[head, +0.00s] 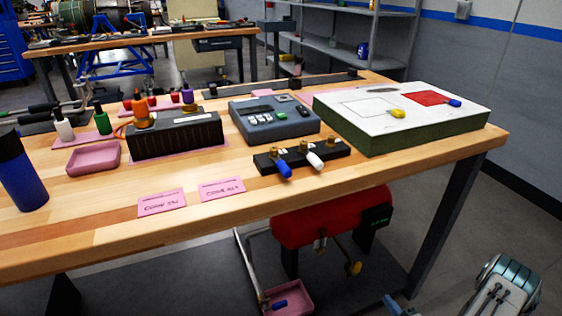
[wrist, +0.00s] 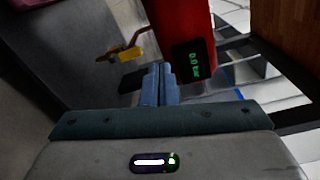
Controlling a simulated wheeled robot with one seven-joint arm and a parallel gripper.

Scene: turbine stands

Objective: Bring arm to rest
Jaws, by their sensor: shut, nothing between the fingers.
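My gripper (wrist: 160,70) shows in the wrist view with its two blue-grey fingers together and nothing between them. It is apart from the workbench, low in front of it. Ahead of it in the wrist view is a red tank (wrist: 183,22) with a dark display box (wrist: 195,58) lit in green. The same red tank (head: 315,222) shows in the head view below the bench's right part. In the head view my arm is at the bottom right corner, and most of it is cut off by the frame.
The wooden workbench (head: 105,232) holds a black box (head: 175,136), a grey keypad device (head: 275,119), a white-topped case (head: 345,112), a pink tray (head: 93,157) and a blue bottle (head: 22,172). A pink bin (head: 295,297) sits below. Floor right of the bench looks clear.

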